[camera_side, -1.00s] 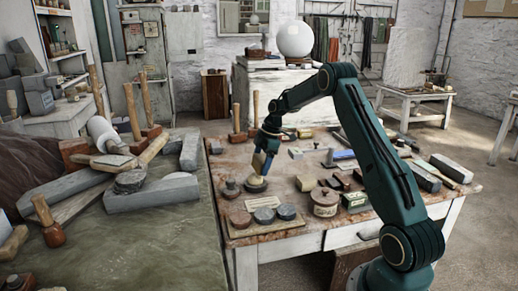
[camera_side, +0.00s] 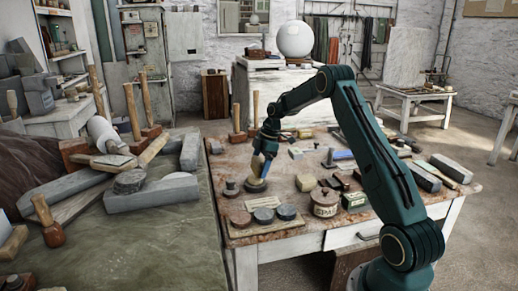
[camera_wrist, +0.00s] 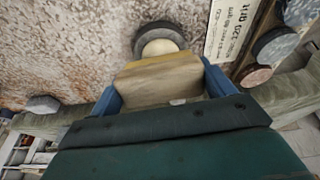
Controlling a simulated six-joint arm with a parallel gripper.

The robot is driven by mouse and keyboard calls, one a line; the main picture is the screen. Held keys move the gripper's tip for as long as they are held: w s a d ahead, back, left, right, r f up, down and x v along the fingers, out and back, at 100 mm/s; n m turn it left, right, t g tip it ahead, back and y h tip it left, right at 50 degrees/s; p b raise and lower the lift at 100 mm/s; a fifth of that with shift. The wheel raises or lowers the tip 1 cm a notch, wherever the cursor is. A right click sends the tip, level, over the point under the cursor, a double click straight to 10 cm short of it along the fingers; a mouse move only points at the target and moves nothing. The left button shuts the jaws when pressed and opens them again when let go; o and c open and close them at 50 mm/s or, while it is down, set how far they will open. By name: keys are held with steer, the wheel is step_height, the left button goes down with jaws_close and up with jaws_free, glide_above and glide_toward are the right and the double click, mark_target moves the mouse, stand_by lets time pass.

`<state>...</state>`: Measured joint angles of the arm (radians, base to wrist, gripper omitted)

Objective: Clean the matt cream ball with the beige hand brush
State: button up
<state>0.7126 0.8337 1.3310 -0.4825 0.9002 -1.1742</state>
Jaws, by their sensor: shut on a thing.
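My gripper (camera_wrist: 162,84) is shut on the beige hand brush (camera_wrist: 158,82), with a blue finger on each side of it in the wrist view. In the side view the brush (camera_side: 258,166) hangs below the gripper, tilted, over the matt cream ball (camera_side: 256,182). The ball sits low in a dark round stand on the table. In the wrist view the ball (camera_wrist: 160,47) shows just beyond the brush's edge, which hides its near part. The brush is at or very near the ball; I cannot tell whether they touch.
The worn table (camera_side: 232,205) carries a lidded pot (camera_side: 324,201), round dark discs (camera_side: 264,216) on a board and several blocks and tools close to the right of the ball. A large white sphere (camera_side: 294,39) stands on a plinth behind.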

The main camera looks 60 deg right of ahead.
steer(key=shift+w+d, duration=0.3)
steer(key=shift+d, duration=0.05)
steer(key=shift+w, duration=0.1)
steer(key=shift+w+d, duration=0.35)
steer(key=shift+s+a, duration=0.15)
stand_by(0.4)
steer(key=shift+s+a, duration=0.6)
steer(key=shift+s, duration=0.1)
steer(key=shift+s+a, duration=0.1)
steer(key=shift+s+a, duration=0.65)
steer(key=shift+s, duration=0.05)
steer(key=shift+w+d, duration=0.1)
steer(key=shift+d, duration=0.05)
steer(key=shift+w+d, duration=0.6)
steer(key=shift+w, duration=0.1)
